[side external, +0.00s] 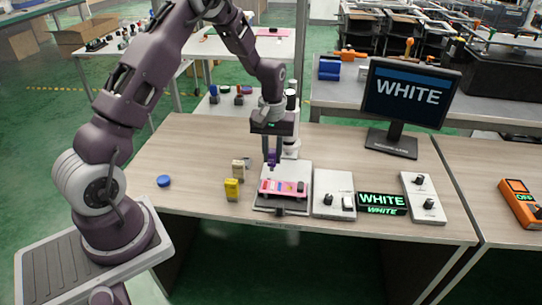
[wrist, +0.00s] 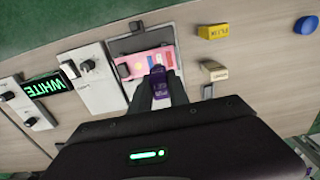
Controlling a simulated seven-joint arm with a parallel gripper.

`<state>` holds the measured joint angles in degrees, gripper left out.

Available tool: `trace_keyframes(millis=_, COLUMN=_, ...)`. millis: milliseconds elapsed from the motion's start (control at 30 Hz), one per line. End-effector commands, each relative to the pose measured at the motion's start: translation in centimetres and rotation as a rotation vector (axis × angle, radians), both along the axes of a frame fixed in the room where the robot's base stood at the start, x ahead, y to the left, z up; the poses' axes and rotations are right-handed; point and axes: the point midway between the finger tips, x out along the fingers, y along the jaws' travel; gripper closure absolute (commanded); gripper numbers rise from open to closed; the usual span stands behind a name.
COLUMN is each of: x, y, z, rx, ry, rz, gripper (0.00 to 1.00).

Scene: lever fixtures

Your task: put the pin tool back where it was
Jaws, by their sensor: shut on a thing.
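My gripper (side external: 271,160) points down above the fixture plate (side external: 264,207), in the middle of the wooden table. It is shut on a small purple piece, which I take for the pin tool (side external: 271,158). In the wrist view the purple pin tool (wrist: 158,82) sits between the fingertips, with pale marks on its face. A pink board (side external: 282,188) with several coloured parts lies on the plate just below. It also shows in the wrist view (wrist: 133,66), right beside the held piece. I cannot tell whether the piece touches the board. Its lower end is hard to see.
A yellow block (side external: 232,189) and a tan block (side external: 238,170) stand left of the plate. A blue cap (side external: 163,181) lies farther left. Right are a lever panel (side external: 333,194), a lit WHITE sign (side external: 381,203) and another panel (side external: 423,198). A monitor (side external: 408,95) stands behind.

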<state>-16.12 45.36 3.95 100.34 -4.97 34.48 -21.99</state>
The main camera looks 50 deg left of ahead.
Motion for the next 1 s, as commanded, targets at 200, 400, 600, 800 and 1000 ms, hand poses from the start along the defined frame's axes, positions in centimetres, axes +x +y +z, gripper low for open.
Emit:
trace_keyframes(millis=200, x=0.1, y=0.0, z=3.0, rx=0.002, ry=-0.006, rz=0.000, gripper=1.00)
trace_keyframes(millis=400, x=0.5, y=1.7, z=5.0, rx=0.001, ry=-0.001, rz=0.005, gripper=1.00)
trace_keyframes(millis=600, x=1.4, y=6.1, z=4.9, rx=0.001, ry=-0.002, rz=0.006, gripper=1.00)
trace_keyframes(millis=800, x=1.6, y=11.8, z=4.9, rx=0.001, ry=-0.002, rz=0.007, gripper=1.00)
trace_keyframes(millis=1000, x=1.2, y=16.3, z=4.9, rx=0.001, ry=-0.002, rz=0.004, gripper=1.00)
